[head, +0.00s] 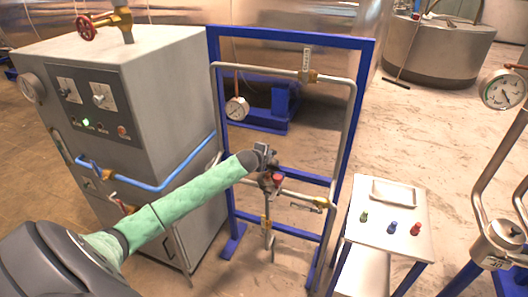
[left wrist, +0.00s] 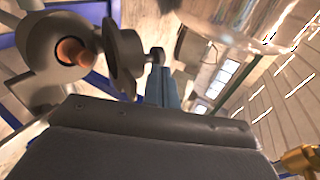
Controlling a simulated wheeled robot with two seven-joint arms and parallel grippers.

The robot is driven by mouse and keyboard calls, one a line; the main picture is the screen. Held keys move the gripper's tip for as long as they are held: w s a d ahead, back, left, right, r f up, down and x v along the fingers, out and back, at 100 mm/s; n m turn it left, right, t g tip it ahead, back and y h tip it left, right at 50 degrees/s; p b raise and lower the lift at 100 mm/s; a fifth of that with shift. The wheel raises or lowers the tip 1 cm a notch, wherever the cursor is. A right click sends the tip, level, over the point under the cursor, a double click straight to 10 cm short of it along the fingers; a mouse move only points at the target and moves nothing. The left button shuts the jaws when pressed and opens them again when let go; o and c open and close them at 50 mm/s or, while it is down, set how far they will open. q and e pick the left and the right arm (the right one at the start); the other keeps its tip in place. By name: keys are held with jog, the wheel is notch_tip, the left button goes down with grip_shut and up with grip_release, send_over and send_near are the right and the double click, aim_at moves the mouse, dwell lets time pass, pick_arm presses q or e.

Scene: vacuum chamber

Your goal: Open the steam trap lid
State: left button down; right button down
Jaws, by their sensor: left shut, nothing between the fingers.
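The steam trap shows in the left wrist view as a grey round body (left wrist: 42,62) with an orange-brown round part in its face. A grey disc (left wrist: 122,62), which looks like its lid, stands beside that face and apart from it, so the face is uncovered. In the head view the trap is small and partly hidden on the pipe frame, with a reddish spot (head: 279,179). My left gripper (head: 268,158) is shut and empty, just above the trap. I cannot tell whether it touches the lid. Its dark housing fills the bottom of the left wrist view. My right gripper is not in view.
A grey cabinet (head: 165,90) stands left. A white table (head: 405,250) at right bears a tray and three small coloured parts. Another pipe stand is at far right.

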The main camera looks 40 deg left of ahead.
pick_arm(q)
jog(key=shift+x, duration=0.85)
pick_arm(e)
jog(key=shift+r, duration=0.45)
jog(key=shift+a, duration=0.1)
pick_arm(q)
jog(key=shift+w, duration=0.15)
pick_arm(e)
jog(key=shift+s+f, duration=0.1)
pick_arm(q)
jog(key=shift+w, duration=0.1)
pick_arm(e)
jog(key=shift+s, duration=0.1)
pick_arm(q)
jog(key=shift+w+r+g, duration=0.1)
jog(key=shift+g, duration=0.2)
jog(key=shift+a, duration=0.15)
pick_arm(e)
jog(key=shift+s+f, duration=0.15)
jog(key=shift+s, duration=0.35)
pick_arm(q)
jog(key=shift+w+g, duration=0.1)
jog(key=shift+g, duration=0.2)
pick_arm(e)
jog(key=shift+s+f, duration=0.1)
